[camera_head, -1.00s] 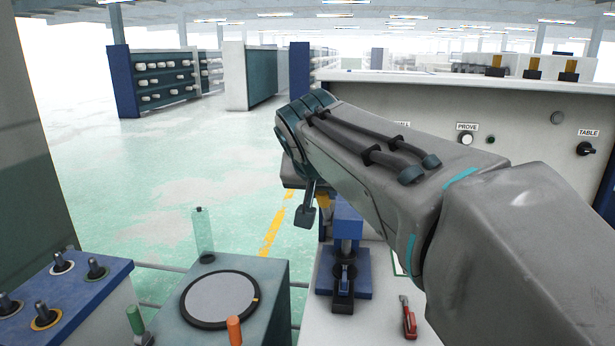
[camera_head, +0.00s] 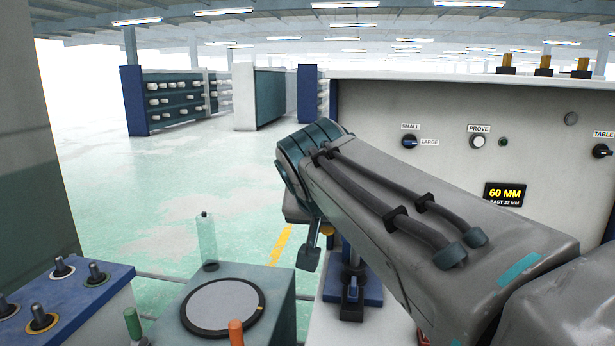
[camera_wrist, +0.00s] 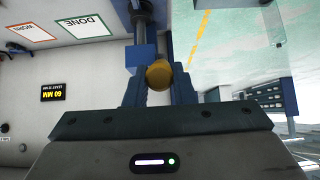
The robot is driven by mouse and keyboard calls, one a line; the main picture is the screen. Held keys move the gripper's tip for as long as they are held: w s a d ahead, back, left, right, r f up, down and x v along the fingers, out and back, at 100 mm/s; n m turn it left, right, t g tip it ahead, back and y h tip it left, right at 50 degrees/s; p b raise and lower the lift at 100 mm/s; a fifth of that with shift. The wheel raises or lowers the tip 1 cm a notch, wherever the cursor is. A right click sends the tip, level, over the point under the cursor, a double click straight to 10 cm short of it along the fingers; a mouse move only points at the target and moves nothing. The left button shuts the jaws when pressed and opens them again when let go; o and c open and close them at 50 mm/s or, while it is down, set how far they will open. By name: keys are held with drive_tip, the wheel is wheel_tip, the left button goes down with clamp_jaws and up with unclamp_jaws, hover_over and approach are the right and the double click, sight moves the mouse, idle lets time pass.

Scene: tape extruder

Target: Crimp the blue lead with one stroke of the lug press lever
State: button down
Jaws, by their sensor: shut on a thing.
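The lug press has a blue column and base (camera_head: 372,294), partly behind my arm in the head view. Its blue column also shows in the wrist view (camera_wrist: 141,55). The lever's yellow knob (camera_wrist: 158,75) is between my gripper's fingers (camera_wrist: 158,88), which are shut on it. In the head view a sliver of the yellow knob (camera_head: 327,231) shows beneath my wrist; my gripper is mostly hidden there. A small blue piece (camera_head: 352,292) shows at the press's black front block; I cannot tell whether it is the blue lead.
A teal pedestal with a round plate (camera_head: 222,306) and a clear bottle (camera_head: 207,241) stands left of the press. A blue control box (camera_head: 75,290) is farther left. The panel display (camera_head: 504,195) reads 60 MM. DONE (camera_wrist: 86,25) and WORK (camera_wrist: 27,32) cards lie beside the press.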

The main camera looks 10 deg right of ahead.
drive_tip(key=shift+s+a+f+b, duration=0.1)
drive_tip(key=shift+s+f+b, duration=0.1)
drive_tip(key=shift+f+b, duration=0.25)
drive_tip(key=shift+s+f+b, duration=0.15)
drive_tip(key=shift+f+b, duration=0.3)
drive_tip(key=shift+w+r+p, duration=0.2)
drive_tip(key=shift+r+p, duration=0.25)
drive_tip(key=shift+r, duration=0.1)
drive_tip(key=shift+w+r+p, duration=0.2)
drive_tip(key=shift+r+p, duration=0.25)
drive_tip(key=shift+r, duration=0.1)
drive_tip(key=r+p, duration=0.1)
drive_tip(key=w+r+p, duration=0.1)
drive_tip(key=w+d+r+p, duration=0.1)
drive_tip(key=r, duration=0.1)
drive_tip(key=shift+w, duration=0.15)
drive_tip(key=shift+w+d+r+p, duration=0.1)
drive_tip(key=shift+w+r+p, duration=0.25)
drive_tip(key=shift+p, duration=0.1)
drive_tip(key=shift+r, duration=0.1)
